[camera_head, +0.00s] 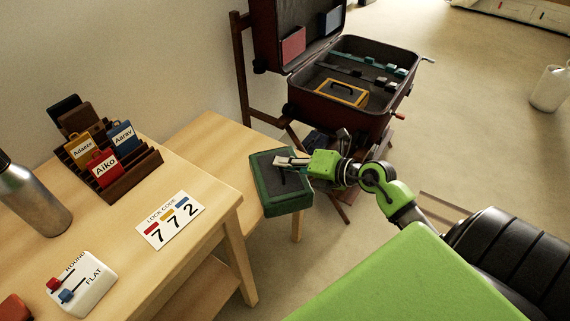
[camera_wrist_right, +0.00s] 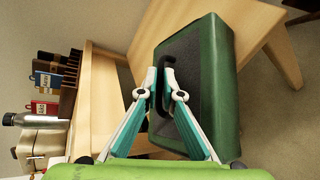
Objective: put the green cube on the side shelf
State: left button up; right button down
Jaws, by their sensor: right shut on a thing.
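The green cube (camera_head: 289,204) is a flat green case with a dark grey top and a black handle. My right gripper (camera_head: 281,162) is shut on the handle. In the right wrist view the fingers (camera_wrist_right: 161,88) close around the handle and the green cube (camera_wrist_right: 223,85) fills the right middle. The side shelf (camera_head: 212,148) is a light wooden surface beside the table. The cube is at its right end, overlapping its edge in the picture. I cannot tell whether it touches the shelf. My left gripper is not in view.
An open dark red suitcase (camera_head: 338,113) holding a yellow case (camera_head: 342,92) stands behind on a rack. The table holds a lock code card (camera_head: 171,220), a tag rack (camera_head: 134,174), a metal bottle (camera_head: 32,199) and a white switch box (camera_head: 83,284). The shelf's left part is clear.

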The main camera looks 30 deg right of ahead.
jog(key=shift+r, duration=0.1)
jog(key=c, duration=2.5)
grip_release()
jog(key=shift+f, duration=0.2)
jog(key=shift+o, duration=1.4)
